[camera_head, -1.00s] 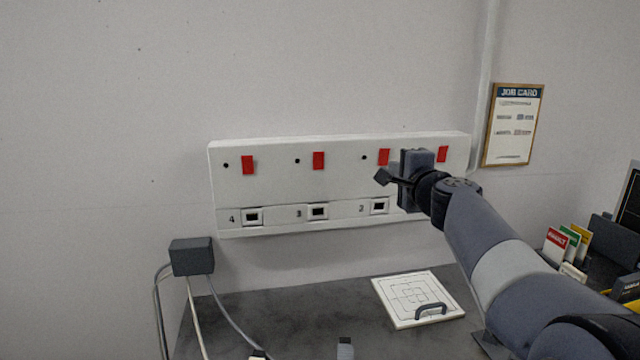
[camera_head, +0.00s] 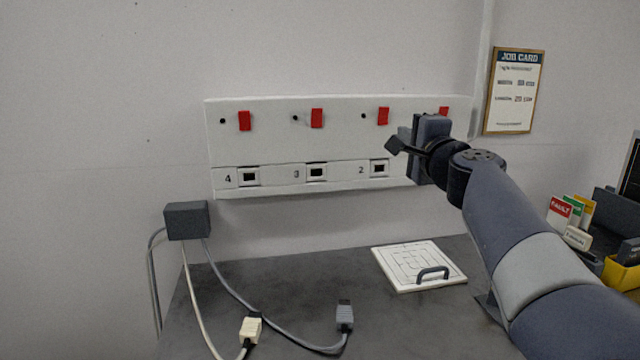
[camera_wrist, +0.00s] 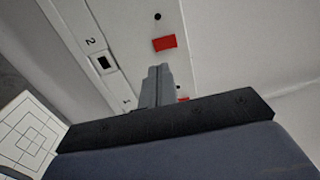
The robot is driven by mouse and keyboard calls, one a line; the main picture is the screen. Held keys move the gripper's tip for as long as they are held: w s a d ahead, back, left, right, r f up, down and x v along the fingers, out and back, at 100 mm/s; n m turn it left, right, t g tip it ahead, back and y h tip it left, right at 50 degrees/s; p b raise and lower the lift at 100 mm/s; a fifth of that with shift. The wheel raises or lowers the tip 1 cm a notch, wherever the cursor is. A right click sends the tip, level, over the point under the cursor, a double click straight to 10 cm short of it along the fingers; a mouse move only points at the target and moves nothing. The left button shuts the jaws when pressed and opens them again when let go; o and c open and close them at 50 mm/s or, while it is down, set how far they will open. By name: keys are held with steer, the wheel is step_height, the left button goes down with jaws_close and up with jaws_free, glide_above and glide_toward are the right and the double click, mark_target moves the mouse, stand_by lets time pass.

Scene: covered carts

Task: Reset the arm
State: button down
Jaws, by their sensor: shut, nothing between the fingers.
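My gripper (camera_head: 396,146) is shut and empty, held in front of the right part of a white wall panel (camera_head: 270,148). In the wrist view the shut fingers (camera_wrist: 156,86) point at the panel, and I cannot tell the gap between them. The panel carries a row of red switches and a lower row of numbered sockets, with 4, 3 and 2 readable in the head view. My arm and gripper hide the panel's right end, including most of the rightmost socket.
A dark table holds a white board with a handle (camera_head: 420,268). A grey box (camera_head: 187,221) has cables ending in a cream plug (camera_head: 250,330) and a grey plug (camera_head: 345,316). A job card (camera_head: 514,92) hangs at right. Coloured cards (camera_head: 568,212) and a yellow bin (camera_head: 622,272) stand far right.

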steer(key=a+v, duration=0.1)
steer(key=v, duration=0.3)
steer(key=d+r+p+x, duration=0.1)
steer(key=p+x, duration=0.4)
steer(key=x, duration=0.3)
steer(key=shift+w+g+p, duration=0.3)
steer(key=shift+w, duration=0.05)
steer(key=g+p, duration=0.1)
steer(key=p, duration=0.4)
steer(key=shift+w+r, duration=0.15)
steer(key=shift+r, duration=0.25)
